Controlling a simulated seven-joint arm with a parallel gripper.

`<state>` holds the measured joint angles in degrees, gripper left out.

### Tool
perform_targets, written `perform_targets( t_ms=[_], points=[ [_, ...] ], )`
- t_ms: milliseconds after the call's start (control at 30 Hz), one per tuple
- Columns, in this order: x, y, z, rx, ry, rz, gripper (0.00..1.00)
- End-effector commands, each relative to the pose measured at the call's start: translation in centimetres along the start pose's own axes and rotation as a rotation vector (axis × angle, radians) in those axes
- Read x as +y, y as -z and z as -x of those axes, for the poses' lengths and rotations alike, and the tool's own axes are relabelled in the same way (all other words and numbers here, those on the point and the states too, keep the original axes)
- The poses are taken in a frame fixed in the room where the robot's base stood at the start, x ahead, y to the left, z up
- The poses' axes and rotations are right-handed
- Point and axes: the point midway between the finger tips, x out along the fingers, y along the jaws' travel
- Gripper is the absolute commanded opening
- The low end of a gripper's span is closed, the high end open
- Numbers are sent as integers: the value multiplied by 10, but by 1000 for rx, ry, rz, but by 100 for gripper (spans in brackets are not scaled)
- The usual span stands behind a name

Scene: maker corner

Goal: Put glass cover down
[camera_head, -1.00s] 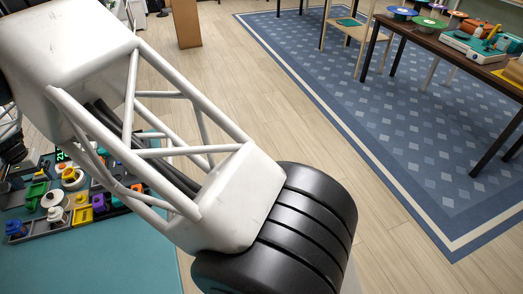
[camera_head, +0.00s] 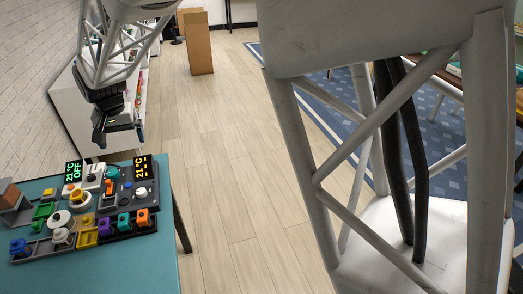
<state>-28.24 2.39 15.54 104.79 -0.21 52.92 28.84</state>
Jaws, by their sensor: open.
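I cannot make out a glass cover in this view. On the teal table (camera_head: 215,270) is a cluster of small panels with knobs and buttons, including a dark panel (camera_head: 127,195) with an orange 21 °C display and a panel with a green "21 °C OFF" display (camera_head: 73,172). My gripper (camera_head: 117,132) is black and hangs at upper left, seen small and partly from behind. It is open and appears above and beyond the panels, apart from them. Nothing is visibly held between its fingers.
The teal table has bare room in front of the panels. A white cabinet (camera_head: 72,112) stands along the brick wall behind. My arm links cover much of the right side.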

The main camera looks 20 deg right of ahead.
Motion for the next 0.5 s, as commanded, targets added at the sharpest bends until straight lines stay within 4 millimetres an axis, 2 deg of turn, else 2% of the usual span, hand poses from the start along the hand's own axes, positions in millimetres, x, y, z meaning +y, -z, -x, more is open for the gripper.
perform_targets(
  t_ms=[33,133,500],
  points=[
    [17,-6,17,16,7,-2,100],
    [49,-19,34,28,9,-3,100],
    [157,-84,76,64,7,-6,100]
  ],
)
